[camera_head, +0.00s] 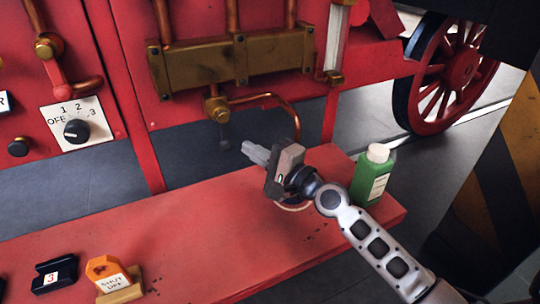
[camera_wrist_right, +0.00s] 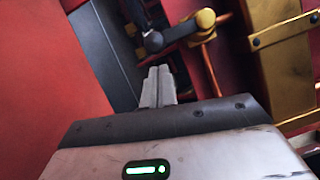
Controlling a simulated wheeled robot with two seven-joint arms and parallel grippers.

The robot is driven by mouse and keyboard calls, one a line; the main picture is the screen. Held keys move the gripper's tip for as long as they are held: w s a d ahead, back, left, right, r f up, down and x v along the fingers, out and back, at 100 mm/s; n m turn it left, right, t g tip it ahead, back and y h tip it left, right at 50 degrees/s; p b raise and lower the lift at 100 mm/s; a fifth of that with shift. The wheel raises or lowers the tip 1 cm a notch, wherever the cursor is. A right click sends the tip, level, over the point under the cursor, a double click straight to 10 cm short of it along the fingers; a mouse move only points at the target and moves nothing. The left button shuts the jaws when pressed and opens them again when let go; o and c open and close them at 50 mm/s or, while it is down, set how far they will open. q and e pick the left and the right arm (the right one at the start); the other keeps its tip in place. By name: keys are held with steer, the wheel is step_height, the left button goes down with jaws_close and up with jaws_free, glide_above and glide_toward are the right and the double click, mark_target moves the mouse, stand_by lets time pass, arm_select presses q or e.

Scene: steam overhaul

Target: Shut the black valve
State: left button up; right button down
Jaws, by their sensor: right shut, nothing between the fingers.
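The black valve shows as a dark handle (camera_head: 224,138) hanging below a brass fitting (camera_head: 217,104) under the brass manifold; it is faint against the grey floor. In the right wrist view the dark handle (camera_wrist_right: 152,41) has a rounded end and sits beside the brass fitting (camera_wrist_right: 205,18). My right gripper (camera_head: 248,152) is shut and empty, with its fingers pointing left toward the handle, just to its right and slightly lower. In the wrist view its closed fingertips (camera_wrist_right: 160,72) lie just below the handle; I cannot tell whether they touch. My left gripper is not in view.
A green bottle (camera_head: 373,174) stands on the red bench (camera_head: 200,240) by my right arm. An orange "shut off" block (camera_head: 108,275) and a black block marked 3 (camera_head: 55,273) sit at the bench's left. A curved copper pipe (camera_head: 280,105) runs above my gripper. A dial (camera_head: 76,130) is at left.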

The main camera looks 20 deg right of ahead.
steer(key=shift+x, duration=1)
